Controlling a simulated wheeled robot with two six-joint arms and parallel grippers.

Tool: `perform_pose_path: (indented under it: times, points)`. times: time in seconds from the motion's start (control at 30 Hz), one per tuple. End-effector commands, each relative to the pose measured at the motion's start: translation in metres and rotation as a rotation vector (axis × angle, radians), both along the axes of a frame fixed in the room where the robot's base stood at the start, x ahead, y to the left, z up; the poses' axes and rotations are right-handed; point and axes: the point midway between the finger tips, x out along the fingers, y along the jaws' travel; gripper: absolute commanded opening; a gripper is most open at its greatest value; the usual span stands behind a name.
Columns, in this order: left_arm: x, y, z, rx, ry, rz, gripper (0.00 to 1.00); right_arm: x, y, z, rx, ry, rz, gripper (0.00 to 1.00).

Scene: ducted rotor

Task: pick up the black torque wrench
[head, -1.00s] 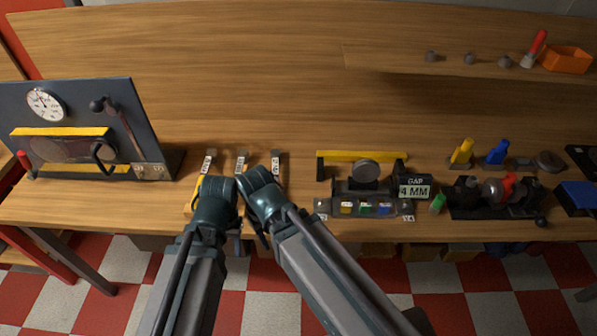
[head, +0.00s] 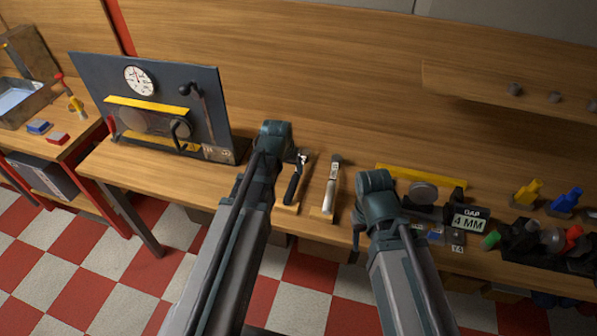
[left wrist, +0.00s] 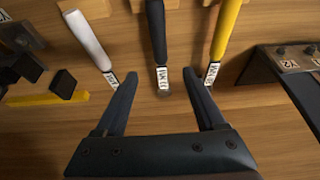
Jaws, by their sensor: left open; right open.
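The black torque wrench (head: 293,186) lies on a wooden holder on the bench, just right of my left gripper (head: 277,150) in the head view. In the left wrist view, the black wrench (left wrist: 156,35) points at the gap of my open left gripper (left wrist: 160,82). Its labelled end shows between the fingertips, untouched. A silver wrench (head: 332,185) lies to its right, also in the wrist view (left wrist: 87,38). A yellow wrench (left wrist: 226,28) lies on its other side; my left arm hides it in the head view. My right gripper (head: 362,225) is empty, left of the gap gauge block.
A dark panel with a dial (head: 140,80) stands left of my left arm. A yellow bar (head: 420,176) and a block marked 4 MM (head: 468,222) stand at right, near my right gripper. The bench behind the wrenches is bare.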

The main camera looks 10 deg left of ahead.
Motion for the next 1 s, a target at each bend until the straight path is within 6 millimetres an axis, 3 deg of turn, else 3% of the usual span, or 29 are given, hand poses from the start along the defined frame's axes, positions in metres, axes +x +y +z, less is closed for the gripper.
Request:
perform_pose_path:
  times: [0.33,0.8,1.0]
  points:
    - [0.007,0.005,-0.008,-0.003,-0.013,0.008,0.72,0.0,0.0,-0.009,0.0,0.0,0.0,0.5]
    - [0.031,0.004,-0.07,-0.002,-0.011,0.007,0.72,0.0,0.0,-0.071,0.0,0.0,0.0,0.5]
    - [0.036,0.003,-0.08,-0.002,-0.011,0.007,0.72,0.0,0.0,-0.081,0.0,0.0,0.0,0.5]
